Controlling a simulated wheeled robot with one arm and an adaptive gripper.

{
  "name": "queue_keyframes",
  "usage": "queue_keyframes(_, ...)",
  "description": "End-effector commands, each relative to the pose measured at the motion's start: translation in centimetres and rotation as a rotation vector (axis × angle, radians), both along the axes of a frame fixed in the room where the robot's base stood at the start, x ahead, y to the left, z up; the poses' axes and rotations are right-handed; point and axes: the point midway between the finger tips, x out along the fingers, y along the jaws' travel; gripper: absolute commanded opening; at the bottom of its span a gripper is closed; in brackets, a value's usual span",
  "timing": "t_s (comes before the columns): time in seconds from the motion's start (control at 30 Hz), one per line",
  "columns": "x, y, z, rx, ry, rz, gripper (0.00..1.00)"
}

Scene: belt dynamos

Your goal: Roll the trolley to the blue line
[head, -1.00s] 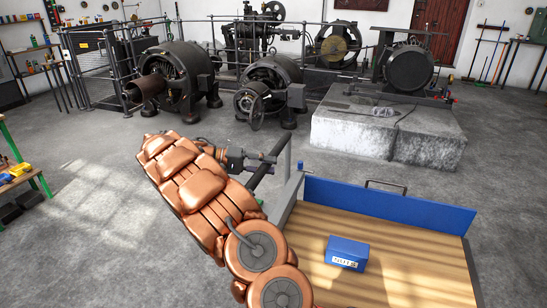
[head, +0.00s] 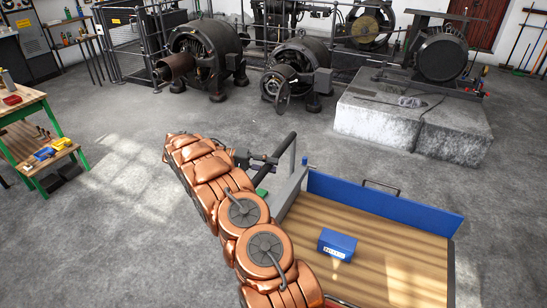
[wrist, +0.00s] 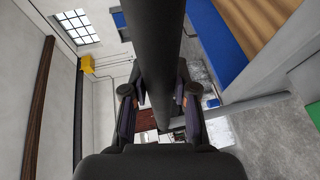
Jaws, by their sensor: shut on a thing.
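The trolley (head: 385,250) is at the lower right of the head view, with a wooden deck and a blue raised edge. A blue box (head: 337,244) with a white label sits on the deck. The trolley's dark handle bar (head: 283,149) stands at its left end. My gripper (head: 252,162) is at this bar, partly hidden by my copper-coloured arm. In the wrist view, the fingers of my gripper (wrist: 159,108) lie on both sides of the bar (wrist: 160,50), shut on it. I see no blue line on the visible floor.
Black dynamos (head: 207,55) and a concrete plinth (head: 410,125) bearing a machine stand at the back. A green-legged workbench (head: 35,108) with tools is at the left. The grey floor (head: 110,190) between the bench and my arm is clear.

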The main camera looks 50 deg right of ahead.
Motion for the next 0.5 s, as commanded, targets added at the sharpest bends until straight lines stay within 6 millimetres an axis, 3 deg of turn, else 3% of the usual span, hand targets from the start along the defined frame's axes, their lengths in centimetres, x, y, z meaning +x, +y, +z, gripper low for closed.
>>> queue_keyframes(0.5,1.01,0.15,-0.14,0.003,0.001,-0.004,0.00)
